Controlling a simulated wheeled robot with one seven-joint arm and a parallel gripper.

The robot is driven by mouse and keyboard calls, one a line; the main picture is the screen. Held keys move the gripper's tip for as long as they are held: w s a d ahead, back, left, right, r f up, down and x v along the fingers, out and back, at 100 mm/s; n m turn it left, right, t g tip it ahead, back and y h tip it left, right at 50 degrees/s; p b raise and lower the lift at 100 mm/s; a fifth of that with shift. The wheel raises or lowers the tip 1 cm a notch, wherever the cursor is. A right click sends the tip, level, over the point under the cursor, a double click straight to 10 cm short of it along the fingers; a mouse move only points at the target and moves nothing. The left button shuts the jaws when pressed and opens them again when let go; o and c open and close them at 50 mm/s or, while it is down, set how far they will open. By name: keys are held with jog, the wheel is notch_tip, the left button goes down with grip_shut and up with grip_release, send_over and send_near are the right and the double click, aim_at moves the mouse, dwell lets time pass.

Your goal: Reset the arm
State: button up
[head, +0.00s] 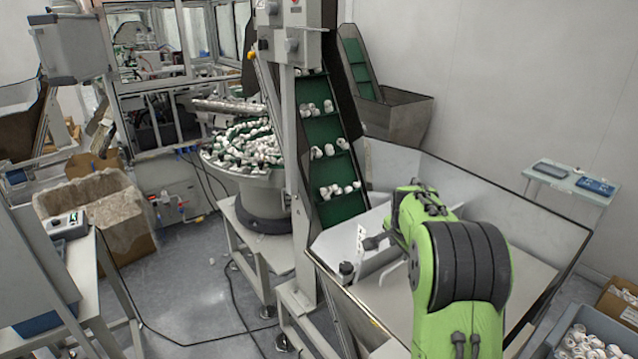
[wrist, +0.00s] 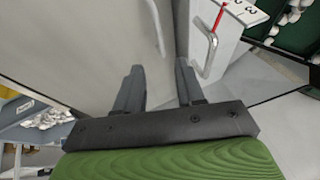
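My green arm reaches over the metal hopper (head: 550,228) from the lower right in the head view. My gripper (wrist: 158,82) shows in the wrist view with its two dark fingers apart and nothing between them. The fingers are in front of a plain grey metal surface, and I cannot tell how close they are to it. In the head view the arm hides the gripper's fingertips and part of the hopper's inside.
A green conveyor (head: 334,157) carrying white caps rises beside the hopper. A round bowl feeder (head: 247,193) full of caps stands left of it. A blue crate of caps (head: 585,335) is at the lower right. A small table (head: 569,183) stands by the wall.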

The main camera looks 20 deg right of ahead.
jog(key=s+a+r+n+y, duration=0.2)
jog(key=s+a+r+n, duration=0.7)
jog(key=s+a, duration=0.65)
jog(key=s+a+f+n, duration=0.1)
jog(key=s+a+n, duration=0.2)
jog(key=s, duration=0.5)
jog(key=s+a+f+n+y, duration=0.1)
jog(key=s+a+n, duration=0.1)
jog(key=s, duration=0.7)
jog(key=shift+a+n+t, duration=0.4)
jog(key=shift+s, duration=0.1)
jog(key=shift+o, duration=0.4)
